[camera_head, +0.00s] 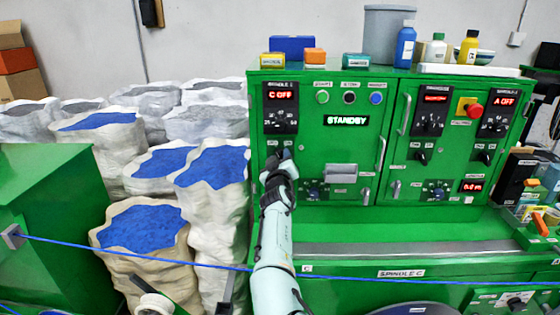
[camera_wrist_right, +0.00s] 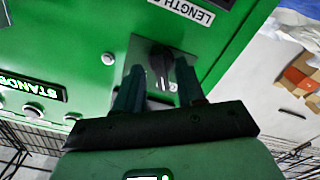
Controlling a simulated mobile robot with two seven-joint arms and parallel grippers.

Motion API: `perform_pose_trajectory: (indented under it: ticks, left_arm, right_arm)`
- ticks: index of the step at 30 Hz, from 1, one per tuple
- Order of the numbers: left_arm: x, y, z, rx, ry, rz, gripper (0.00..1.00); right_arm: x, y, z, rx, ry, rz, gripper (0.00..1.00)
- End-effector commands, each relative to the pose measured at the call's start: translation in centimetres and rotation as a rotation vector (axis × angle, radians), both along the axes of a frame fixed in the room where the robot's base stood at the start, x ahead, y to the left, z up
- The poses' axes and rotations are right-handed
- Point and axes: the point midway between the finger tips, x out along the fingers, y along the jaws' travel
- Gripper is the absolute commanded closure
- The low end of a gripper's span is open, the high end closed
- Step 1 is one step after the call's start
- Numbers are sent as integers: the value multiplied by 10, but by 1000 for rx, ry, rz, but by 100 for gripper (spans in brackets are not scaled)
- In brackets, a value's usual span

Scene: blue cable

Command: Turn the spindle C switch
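The spindle C panel, with its red "C OFF" display (camera_head: 281,95) and a dial (camera_head: 281,122) below, is at the left of the green cabinet in the head view. My right gripper (camera_head: 281,156) is just below that dial, against the cabinet front, and covers what lies behind it. In the right wrist view a black rotary switch (camera_wrist_right: 160,62) on a pale plate stands between the two fingertips of my right gripper (camera_wrist_right: 158,88). The fingers are apart, one on each side of the switch; contact cannot be told. My left gripper is not in view.
A "STANDBY" display (camera_head: 346,120) and several buttons are right of the panel. Sacks with blue contents (camera_head: 140,228) stand at the left. A blue cable (camera_head: 120,251) runs across in front, by my right arm. Bottles and boxes stand on the cabinet top.

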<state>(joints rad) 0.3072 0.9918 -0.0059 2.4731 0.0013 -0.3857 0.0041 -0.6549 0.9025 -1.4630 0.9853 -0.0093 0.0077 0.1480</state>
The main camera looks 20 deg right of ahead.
Motion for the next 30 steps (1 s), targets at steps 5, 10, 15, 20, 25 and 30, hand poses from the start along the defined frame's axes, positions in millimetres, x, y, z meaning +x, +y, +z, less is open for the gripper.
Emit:
perform_pose_trajectory:
  ticks: [5,10,15,20,25,30]
  left_arm:
    - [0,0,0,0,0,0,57]
    - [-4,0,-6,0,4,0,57]
    - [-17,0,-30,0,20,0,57]
    - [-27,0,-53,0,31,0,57]
    - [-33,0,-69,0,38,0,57]
    - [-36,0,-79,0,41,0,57]
  right_arm:
    - [0,0,-1,2,2,0,62]
    - [-5,4,-3,3,2,2,62]
    - [-27,14,-7,6,1,4,62]
    - [-54,29,-7,4,2,5,62]
    - [-82,42,-6,4,2,4,62]
    - [-104,52,-4,2,2,3,62]
